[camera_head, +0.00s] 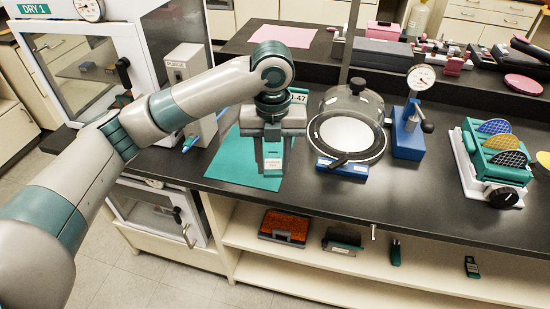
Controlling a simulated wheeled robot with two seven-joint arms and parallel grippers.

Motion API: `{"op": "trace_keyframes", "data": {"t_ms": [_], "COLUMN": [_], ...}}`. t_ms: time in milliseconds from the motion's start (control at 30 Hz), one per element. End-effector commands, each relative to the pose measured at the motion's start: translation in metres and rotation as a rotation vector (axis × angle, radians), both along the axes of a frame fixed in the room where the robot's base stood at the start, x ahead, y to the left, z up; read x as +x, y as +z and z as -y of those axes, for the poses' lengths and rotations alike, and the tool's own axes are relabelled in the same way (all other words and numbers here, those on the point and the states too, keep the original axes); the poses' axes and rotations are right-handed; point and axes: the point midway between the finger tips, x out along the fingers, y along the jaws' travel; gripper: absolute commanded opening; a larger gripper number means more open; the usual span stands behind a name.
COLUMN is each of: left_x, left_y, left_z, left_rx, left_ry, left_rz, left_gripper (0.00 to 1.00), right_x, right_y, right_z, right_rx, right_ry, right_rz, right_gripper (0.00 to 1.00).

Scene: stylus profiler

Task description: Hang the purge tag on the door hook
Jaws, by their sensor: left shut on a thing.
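My left arm reaches in from the left. My left gripper (273,168) points down over the teal mat (232,160) on the black bench. It is shut on a small tag (273,164) with a white label, which I take for the purge tag; its print is too small to read and the gripper hides most of it. The white cabinet marked DRY 1 (72,60) stands at the left with its windowed door; a black handle-like fitting (124,76) shows on it. I cannot make out a door hook for certain. My right gripper is out of view.
The PURGE box (182,62) stands between cabinet and mat. Right of the gripper are a clear-domed chamber (345,112), a blue dial gauge stand (408,138) and a teal rack with coloured discs (493,160). The bench front is mostly clear. A shelf below holds several small items.

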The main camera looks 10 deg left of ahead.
Motion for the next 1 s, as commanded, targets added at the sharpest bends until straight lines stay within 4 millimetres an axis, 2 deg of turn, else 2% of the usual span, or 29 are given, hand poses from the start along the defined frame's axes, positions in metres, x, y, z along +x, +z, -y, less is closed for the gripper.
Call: {"op": "trace_keyframes", "data": {"t_ms": [1000], "left_x": [-0.056], "left_y": [-0.020], "left_z": [-0.053], "left_rx": [-0.019], "left_ry": [1.761], "left_rz": [0.013], "left_gripper": [0.00], "right_x": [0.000], "right_y": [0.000], "right_z": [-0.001], "right_rx": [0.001], "right_ry": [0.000], "right_rz": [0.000], "right_gripper": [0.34]}}
